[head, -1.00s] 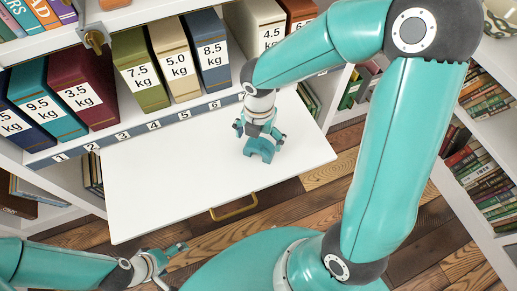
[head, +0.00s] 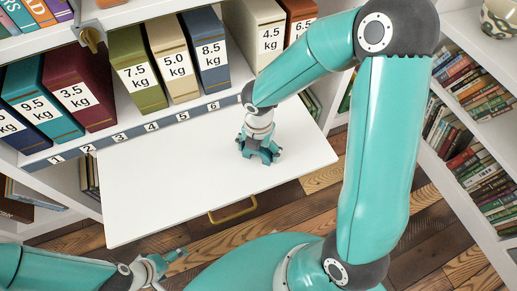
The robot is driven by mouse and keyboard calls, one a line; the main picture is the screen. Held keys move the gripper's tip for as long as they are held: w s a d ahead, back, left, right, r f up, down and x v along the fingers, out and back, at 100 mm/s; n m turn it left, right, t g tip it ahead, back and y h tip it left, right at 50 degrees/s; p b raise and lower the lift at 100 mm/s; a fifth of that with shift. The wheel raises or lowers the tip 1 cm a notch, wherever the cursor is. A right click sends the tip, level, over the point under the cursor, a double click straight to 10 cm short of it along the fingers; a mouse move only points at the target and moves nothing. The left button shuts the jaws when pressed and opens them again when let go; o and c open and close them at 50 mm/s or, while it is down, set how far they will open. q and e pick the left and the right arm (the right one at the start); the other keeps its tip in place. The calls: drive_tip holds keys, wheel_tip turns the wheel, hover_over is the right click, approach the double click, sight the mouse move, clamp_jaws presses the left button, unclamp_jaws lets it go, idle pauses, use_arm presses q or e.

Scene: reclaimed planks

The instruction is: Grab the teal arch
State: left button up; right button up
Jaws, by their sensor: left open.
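The teal arch (head: 263,154) is on the white pull-out board, right of its middle, and is largely hidden by my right gripper. My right gripper (head: 259,149) points down from above, low over the board, with its fingers about the arch. Whether they press on it I cannot tell; fingers and arch have nearly the same colour. My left gripper (head: 174,258) is open and empty, low in the picture, in front of the board's near edge and away from the arch.
The white board (head: 160,195) has a brass handle (head: 233,210) at its front and is otherwise clear. Behind it stand weight-labelled binders, such as a green one (head: 137,75), above a numbered strip (head: 135,133). A brass padlock (head: 92,38) hangs at upper left. Bookshelves (head: 480,170) stand right.

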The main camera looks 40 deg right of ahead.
drive_tip(key=c, duration=0.8)
drive_tip(key=shift+r, duration=0.15)
drive_tip(key=shift+c, duration=0.2)
